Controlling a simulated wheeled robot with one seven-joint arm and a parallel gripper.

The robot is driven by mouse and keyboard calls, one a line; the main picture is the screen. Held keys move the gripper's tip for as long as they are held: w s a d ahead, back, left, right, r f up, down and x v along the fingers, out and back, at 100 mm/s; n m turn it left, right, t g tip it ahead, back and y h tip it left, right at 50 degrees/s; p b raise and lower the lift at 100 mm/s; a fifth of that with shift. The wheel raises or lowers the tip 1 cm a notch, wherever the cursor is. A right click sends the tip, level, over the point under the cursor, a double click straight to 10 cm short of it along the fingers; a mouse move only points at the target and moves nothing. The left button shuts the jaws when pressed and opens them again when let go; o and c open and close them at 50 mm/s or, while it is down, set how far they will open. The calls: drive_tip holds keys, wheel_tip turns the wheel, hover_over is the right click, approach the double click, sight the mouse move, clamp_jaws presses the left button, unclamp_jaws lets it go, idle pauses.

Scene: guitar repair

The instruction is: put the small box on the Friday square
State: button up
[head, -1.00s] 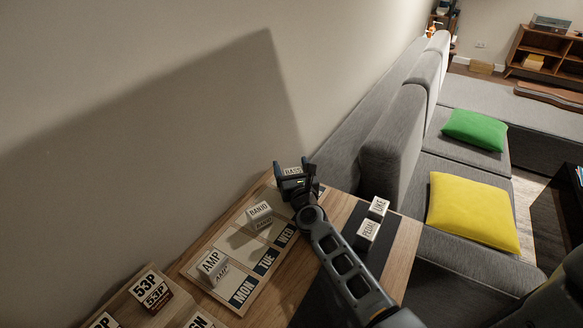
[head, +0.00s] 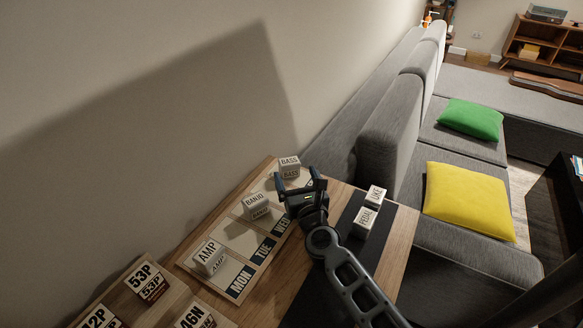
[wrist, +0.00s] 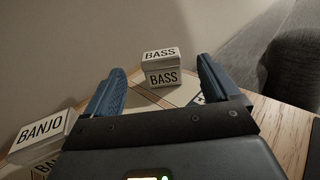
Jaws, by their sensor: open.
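A small white box marked BASS (head: 290,163) sits on the far end of the weekday board (head: 222,284); it also shows in the wrist view (wrist: 162,68). My gripper (head: 299,182) is open and empty, just on the near side of this box. In the wrist view the box is beyond and between the fingertips, clear of both. The board shows the labels MON, TUE and WED; my gripper and arm cover its far labels, so I cannot read a Friday label or tell which square the BASS box is on.
An AMP box (head: 209,257) and a BANJO box (head: 257,206) stand on the board. UKE (head: 376,195) and PEDAL (head: 366,219) boxes stand on a dark strip at right. Number-marked blocks (head: 147,280) are at front left. Wall and grey sofa border the table.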

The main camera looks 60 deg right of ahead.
drive_tip(key=shift+v, duration=1.4)
